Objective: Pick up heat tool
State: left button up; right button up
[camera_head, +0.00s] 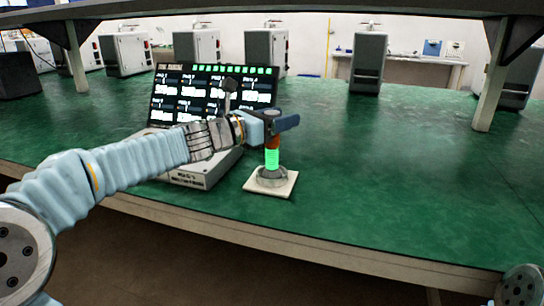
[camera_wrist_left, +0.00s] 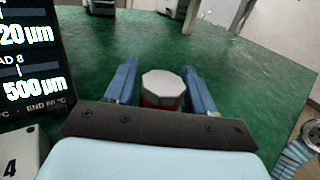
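The heat tool (camera_head: 272,158) stands upright, with an orange upper part and a glowing green lower part. Its lower end is in a round grey holder on a white square plate (camera_head: 285,187). My left gripper (camera_head: 284,122) is at its top, reaching in from the left. In the left wrist view the tool's pale octagonal top (camera_wrist_left: 163,84) lies between the two blue fingers (camera_wrist_left: 160,75). Narrow gaps seem to show beside it, so the fingers look open around it. My right gripper is not in view.
A monitor with lit readouts (camera_head: 212,96) stands behind my left forearm, with a labelled grey box (camera_head: 200,173) below it, left of the plate. The green table (camera_head: 400,180) is clear to the right.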

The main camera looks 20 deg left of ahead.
pick_arm(q)
grip_shut()
jog(key=shift+r, duration=0.1)
dwell(0.3)
